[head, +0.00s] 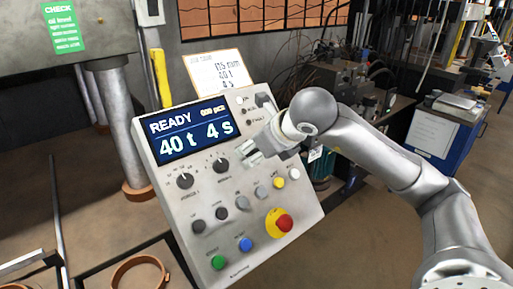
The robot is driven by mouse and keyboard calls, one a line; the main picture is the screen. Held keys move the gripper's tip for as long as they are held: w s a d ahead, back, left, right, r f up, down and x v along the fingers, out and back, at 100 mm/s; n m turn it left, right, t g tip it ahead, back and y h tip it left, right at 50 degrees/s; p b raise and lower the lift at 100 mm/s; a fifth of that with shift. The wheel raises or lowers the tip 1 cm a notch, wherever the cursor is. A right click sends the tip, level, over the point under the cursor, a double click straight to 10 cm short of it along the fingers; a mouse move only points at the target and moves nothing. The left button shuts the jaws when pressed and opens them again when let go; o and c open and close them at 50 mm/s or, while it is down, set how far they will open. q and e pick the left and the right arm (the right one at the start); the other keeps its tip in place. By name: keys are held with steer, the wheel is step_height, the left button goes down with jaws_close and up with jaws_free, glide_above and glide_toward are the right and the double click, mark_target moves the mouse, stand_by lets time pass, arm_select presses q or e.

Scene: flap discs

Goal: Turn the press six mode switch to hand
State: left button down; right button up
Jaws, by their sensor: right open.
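The press control panel (222,262) is a tilted light-grey box with a lit display (192,130) reading READY, 40 t and 4 s. Two black rotary knobs, a left one (184,180) and a right one (221,165), sit below the display. A dark switch or handle (264,101) is at the panel's upper right, beside small labels. I cannot read which control is the mode switch, nor its setting. My right gripper (249,154) is in front of the panel, right of the right knob, open, with nothing seen between its fingers. It hides part of the panel. My left gripper is not in view.
A red mushroom button (284,223) on a yellow base, a blue button (245,244) and a green button (218,262) are low on the panel. A paper card (217,72) stands behind its top edge. A blue cabinet (437,140) stands at right.

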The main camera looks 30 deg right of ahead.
steer(key=shift+c, duration=1.3)
steer(key=c, duration=0.8)
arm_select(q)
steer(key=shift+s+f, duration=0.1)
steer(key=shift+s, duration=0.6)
